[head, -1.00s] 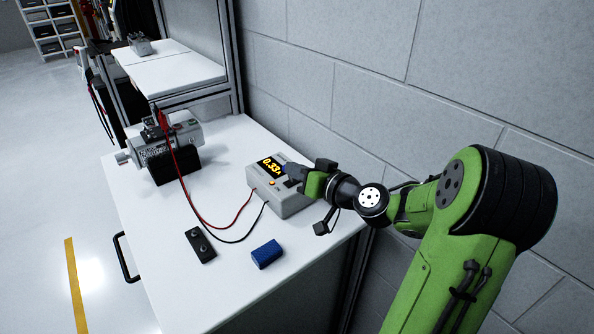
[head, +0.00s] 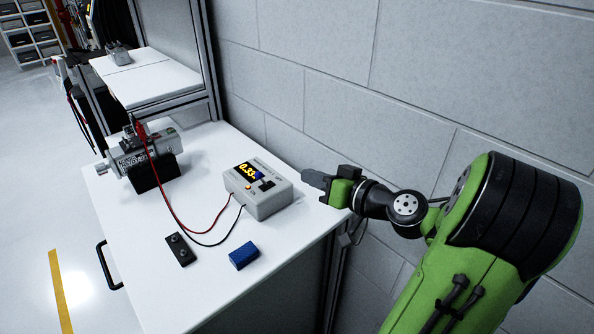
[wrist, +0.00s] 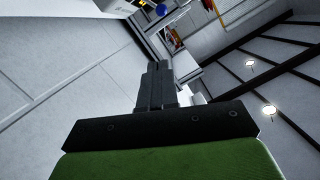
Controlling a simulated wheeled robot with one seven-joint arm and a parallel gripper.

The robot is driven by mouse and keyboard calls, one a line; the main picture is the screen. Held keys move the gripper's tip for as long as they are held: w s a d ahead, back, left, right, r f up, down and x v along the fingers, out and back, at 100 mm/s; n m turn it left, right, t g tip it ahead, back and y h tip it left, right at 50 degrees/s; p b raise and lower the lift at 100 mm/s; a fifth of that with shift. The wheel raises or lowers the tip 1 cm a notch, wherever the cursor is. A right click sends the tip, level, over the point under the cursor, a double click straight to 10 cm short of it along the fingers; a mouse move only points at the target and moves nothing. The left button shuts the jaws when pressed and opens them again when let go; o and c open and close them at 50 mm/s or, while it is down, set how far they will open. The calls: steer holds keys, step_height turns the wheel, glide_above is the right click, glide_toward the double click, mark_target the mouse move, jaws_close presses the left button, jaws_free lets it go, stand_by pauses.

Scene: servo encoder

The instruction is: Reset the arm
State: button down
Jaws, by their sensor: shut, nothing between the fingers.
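My green arm reaches in from the right in the head view. My gripper (head: 308,178) is shut and empty, held above the right edge of the white table near the wall. It is to the right of the grey meter box and apart from it. In the wrist view the dark fingers (wrist: 156,85) are together with nothing between them. The meter box (head: 262,205) shows a yellow 0.33 reading, with a blue patch beside the digits and an orange button on its front.
A servo motor (head: 125,158) sits on a black block (head: 155,172) at the table's back left. Red and black leads run to the meter box. A black two-button box (head: 181,249) and a blue block (head: 244,256) lie on the white table (head: 170,295). The wall stands close behind my gripper.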

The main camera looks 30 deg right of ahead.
steer(key=shift+s, duration=0.3)
stand_by(0.4)
steer(key=s+a+f+n+g+p, duration=0.1)
steer(key=a+n+g+p, duration=0.1)
steer(key=a+g, duration=0.35)
steer(key=s+a+f+n+g+p, duration=0.1)
steer(key=a+n+g, duration=0.1)
steer(key=a, duration=0.7)
steer(key=s+a+r+g+h+p, duration=0.1)
steer(key=s+r+p, duration=0.1)
steer(key=s, duration=0.5)
steer(key=s+a+r+m+g+h+p, duration=0.1)
steer(key=s+r, duration=0.3)
steer(key=s, duration=0.4)
steer(key=shift+s+a+m+h+p, duration=0.3)
steer(key=shift+h+p, duration=0.1)
steer(key=shift+h, duration=0.4)
